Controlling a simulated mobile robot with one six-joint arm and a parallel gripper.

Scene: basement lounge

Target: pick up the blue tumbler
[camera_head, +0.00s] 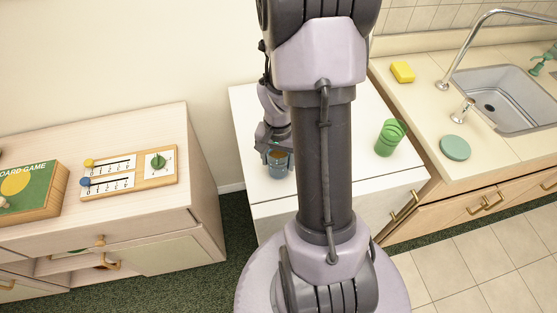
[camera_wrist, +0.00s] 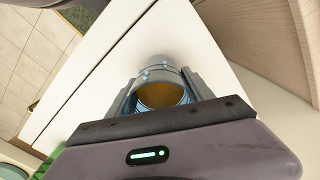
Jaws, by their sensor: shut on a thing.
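The blue tumbler (camera_head: 278,168) is a bluish cup with something amber-brown inside, near the front left of a white cabinet top. In the wrist view the blue tumbler (camera_wrist: 161,72) sits between the two fingers, with its round mouth facing the camera. My gripper (camera_head: 275,150) is shut on the tumbler from above. In the wrist view my gripper (camera_wrist: 162,90) has one finger on each side of it. I cannot tell whether the tumbler's base touches the cabinet top.
A green cup (camera_head: 389,138) stands on the white cabinet (camera_head: 350,190), right of my arm. The sink counter at right holds a yellow sponge (camera_head: 402,71) and a green disc (camera_head: 455,148). A wooden cabinet at left bears a board game (camera_head: 30,190) and a scoring board (camera_head: 128,170).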

